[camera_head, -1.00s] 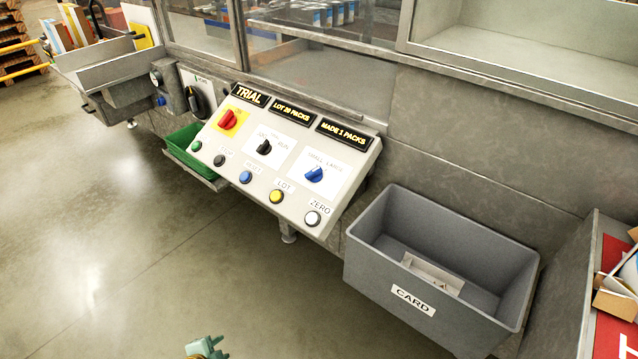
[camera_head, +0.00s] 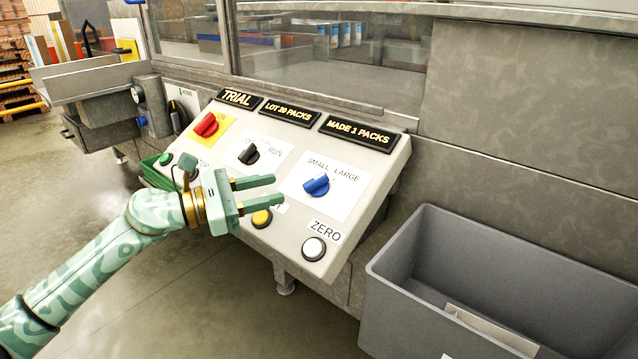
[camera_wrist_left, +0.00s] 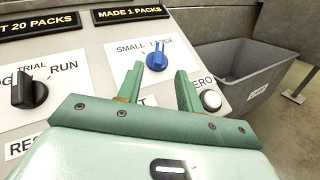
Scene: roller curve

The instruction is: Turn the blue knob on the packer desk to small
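The blue knob (camera_head: 316,186) sits on a white plate marked SMALL LARGE on the sloped packer desk panel (camera_head: 285,240). It also shows in the left wrist view (camera_wrist_left: 156,58), its pointer tilted slightly right of straight up, toward LARGE. My left gripper (camera_head: 279,190) is open and empty, with its two fingers pointing right at the knob from a short distance. In the left wrist view the fingers (camera_wrist_left: 158,85) stand apart below the knob and do not touch it. My right gripper is not in view.
A black knob (camera_head: 249,154), a red knob (camera_head: 206,125), a yellow button (camera_head: 261,219) and a white button (camera_head: 314,249) share the panel. Lettered displays (camera_head: 359,134) run along its top. A grey bin (camera_head: 420,300) stands at the right.

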